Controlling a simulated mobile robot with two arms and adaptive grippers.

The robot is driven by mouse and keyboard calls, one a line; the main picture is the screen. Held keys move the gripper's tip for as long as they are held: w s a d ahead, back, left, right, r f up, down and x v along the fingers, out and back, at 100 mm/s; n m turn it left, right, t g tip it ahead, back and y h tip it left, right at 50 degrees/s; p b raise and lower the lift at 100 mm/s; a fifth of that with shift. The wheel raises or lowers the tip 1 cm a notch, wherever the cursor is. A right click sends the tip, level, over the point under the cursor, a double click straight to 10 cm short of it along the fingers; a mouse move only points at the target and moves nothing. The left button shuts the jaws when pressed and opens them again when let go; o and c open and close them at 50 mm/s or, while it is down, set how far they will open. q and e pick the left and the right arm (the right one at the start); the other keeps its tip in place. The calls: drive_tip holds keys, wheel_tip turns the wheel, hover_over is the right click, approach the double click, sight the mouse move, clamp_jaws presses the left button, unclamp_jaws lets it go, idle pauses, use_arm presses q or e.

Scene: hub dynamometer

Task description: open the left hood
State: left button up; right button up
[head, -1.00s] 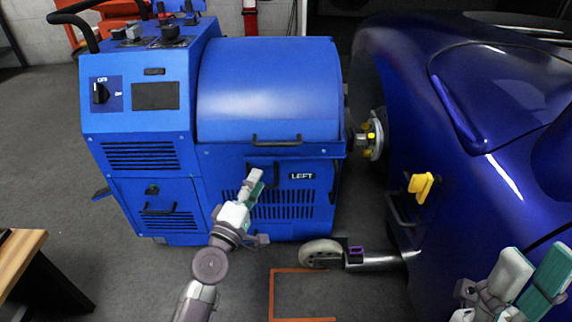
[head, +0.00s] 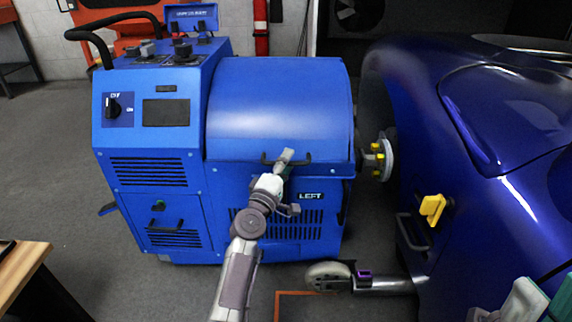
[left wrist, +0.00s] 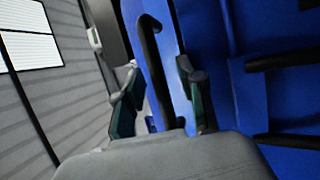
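The left hood (head: 280,105) is the curved blue cover on top of the blue dynamometer cabinet marked LEFT (head: 310,196). It is down. Its black bar handle (head: 270,161) runs along its lower front edge. My left gripper (head: 284,163) is at the right part of this handle and hides some of it. In the left wrist view, a black bar handle (left wrist: 152,62) runs between the two spread fingers of the left gripper (left wrist: 163,98), with gaps beside it. My right gripper (head: 537,303) is cut off at the lower right corner, fingers apart and away from the hood.
A dark blue car (head: 480,130) stands close on the right, joined at a wheel hub (head: 385,155). A wooden table corner (head: 22,268) is at lower left. Floor left of the cabinet is clear.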

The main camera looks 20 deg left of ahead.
use_arm(q)
clamp_jaws()
idle(0.4)
